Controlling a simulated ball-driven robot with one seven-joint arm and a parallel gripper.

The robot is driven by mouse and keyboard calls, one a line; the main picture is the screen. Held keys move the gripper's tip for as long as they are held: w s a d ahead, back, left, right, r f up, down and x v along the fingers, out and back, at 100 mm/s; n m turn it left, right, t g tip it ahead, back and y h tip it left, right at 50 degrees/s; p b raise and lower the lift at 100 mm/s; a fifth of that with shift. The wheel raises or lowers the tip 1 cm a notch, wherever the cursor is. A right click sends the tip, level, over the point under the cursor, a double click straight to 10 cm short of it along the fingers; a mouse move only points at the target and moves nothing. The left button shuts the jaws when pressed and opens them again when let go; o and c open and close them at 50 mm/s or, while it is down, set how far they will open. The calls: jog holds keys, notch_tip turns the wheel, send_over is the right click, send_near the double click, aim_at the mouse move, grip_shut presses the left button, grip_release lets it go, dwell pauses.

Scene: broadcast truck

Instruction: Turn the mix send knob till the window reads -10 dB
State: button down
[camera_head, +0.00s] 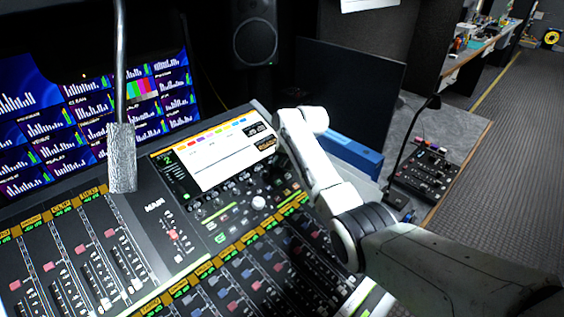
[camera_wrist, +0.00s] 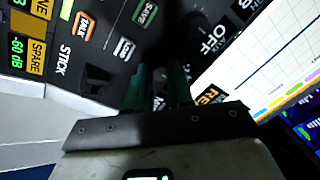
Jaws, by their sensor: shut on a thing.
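My gripper (camera_wrist: 162,78) reaches down to the dark console panel in the wrist view, its two greenish fingers close together. It is shut on what appears to be the mix send knob, which is dark and mostly hidden between the fingers. In the head view my white arm stretches over the console (camera_head: 165,215) to the right of its bright screen, and hides the gripper and the knob.
A lit console screen (camera_head: 215,160) lies beside my arm, with rows of faders (camera_head: 95,265) to the lower left. A dark monitor (camera_head: 355,85) and a blue box (camera_head: 350,152) stand behind my arm. Labelled buttons (camera_wrist: 85,25) are near the fingers.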

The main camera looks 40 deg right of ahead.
jog(key=c, duration=1.3)
grip_release()
jog(key=v, duration=1.1)
jog(key=shift+w, duration=0.1)
jog(key=shift+d+f, duration=0.1)
